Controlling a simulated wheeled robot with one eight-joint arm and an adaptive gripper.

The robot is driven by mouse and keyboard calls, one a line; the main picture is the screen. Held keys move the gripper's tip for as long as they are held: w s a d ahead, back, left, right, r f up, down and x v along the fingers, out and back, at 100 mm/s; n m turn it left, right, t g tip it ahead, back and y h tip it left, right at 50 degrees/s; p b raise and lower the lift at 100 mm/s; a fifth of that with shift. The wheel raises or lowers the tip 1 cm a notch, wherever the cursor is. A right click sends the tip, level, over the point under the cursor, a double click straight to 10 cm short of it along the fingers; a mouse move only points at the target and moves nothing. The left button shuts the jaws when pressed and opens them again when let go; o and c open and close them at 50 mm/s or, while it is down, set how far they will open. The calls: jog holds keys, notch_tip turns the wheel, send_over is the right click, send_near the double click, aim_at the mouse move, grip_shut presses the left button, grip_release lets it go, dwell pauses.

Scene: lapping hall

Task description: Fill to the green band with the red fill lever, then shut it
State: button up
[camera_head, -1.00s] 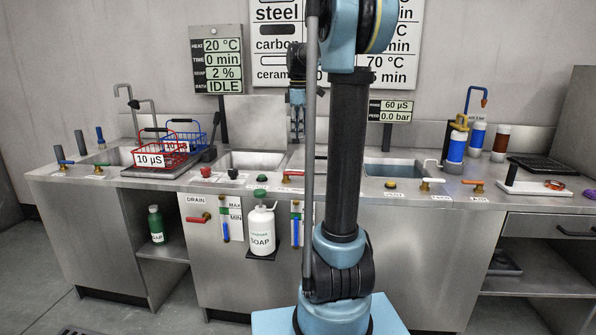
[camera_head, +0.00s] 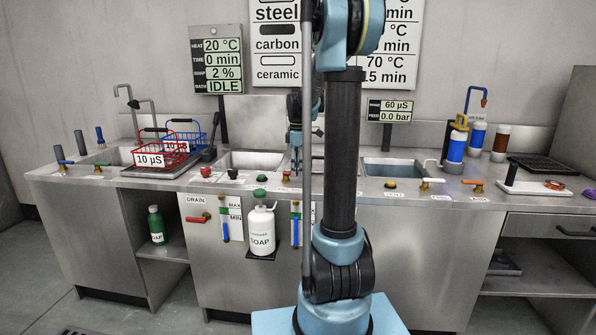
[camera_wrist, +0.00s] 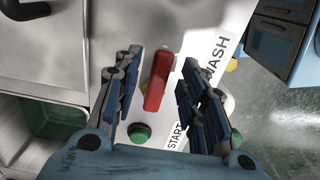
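The red fill lever (camera_wrist: 158,78) lies between the two fingers of my gripper (camera_wrist: 160,95) in the wrist view, with a gap on both sides. The gripper is open. In the head view, only a small part of the red lever (camera_head: 286,176) shows at the counter's front; my gripper (camera_head: 296,160) is above it and hides the rest. Below on the cabinet front, a gauge (camera_head: 225,226) by the MAX and MIN labels has blue in its lower part and green above. A second blue and green gauge (camera_head: 295,230) is partly beside my arm.
A green button (camera_wrist: 139,132) sits close to the left finger, near START and WASH labels. A white soap bottle (camera_head: 261,232) stands below the counter edge. A sink (camera_head: 255,160) lies behind. Red and blue baskets (camera_head: 160,155) are at left.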

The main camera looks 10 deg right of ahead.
jog(key=shift+f, duration=0.25)
grip_shut()
jog(key=shift+w, duration=0.1)
jog(key=shift+w+d+n, duration=0.1)
jog(key=shift+w+n, duration=0.25)
jog(key=shift+n, duration=0.55)
jog(key=shift+w+n, duration=0.35)
jog(key=shift+n, duration=0.55)
grip_release()
jog(key=shift+r, duration=0.1)
